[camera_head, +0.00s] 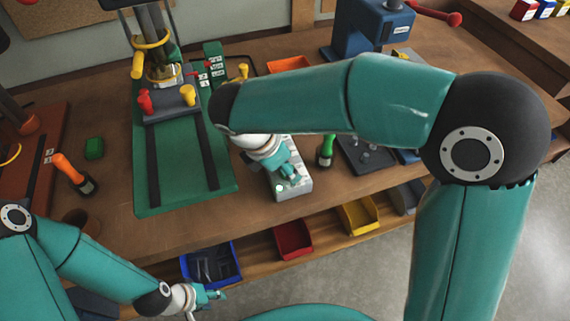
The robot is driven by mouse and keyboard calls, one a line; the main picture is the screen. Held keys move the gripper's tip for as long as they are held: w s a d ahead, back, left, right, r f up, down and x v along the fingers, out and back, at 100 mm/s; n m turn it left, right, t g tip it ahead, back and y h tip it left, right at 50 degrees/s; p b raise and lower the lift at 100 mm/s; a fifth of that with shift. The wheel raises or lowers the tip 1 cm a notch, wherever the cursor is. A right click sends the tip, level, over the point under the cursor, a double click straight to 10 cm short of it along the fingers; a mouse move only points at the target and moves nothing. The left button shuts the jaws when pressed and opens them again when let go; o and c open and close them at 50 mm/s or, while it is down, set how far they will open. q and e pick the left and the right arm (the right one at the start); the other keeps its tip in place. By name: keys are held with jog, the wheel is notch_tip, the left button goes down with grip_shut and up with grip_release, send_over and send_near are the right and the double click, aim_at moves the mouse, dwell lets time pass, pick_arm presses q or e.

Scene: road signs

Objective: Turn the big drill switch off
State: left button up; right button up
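The big drill has a green base (150,175) with two dark slots, and a column at the back; its top is cut off. A green panel (213,62) with small white labels stands right of the column. Its switch position is too small to read. My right gripper (290,174) is over a grey box (293,188) with a small lit green spot, right of the base. I cannot tell whether it touches the box or how its fingers stand. My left gripper (213,294) is low in front of the bench, apart from the drill; its finger gap is unclear.
My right arm crosses above the bench and hides part of it. A blue machine (370,28) with a red handle stands at the back. Blue (238,276), red (293,240) and yellow bins (357,216) sit below the front edge.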

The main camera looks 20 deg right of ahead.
jog(key=shift+c, duration=0.3)
grip_shut()
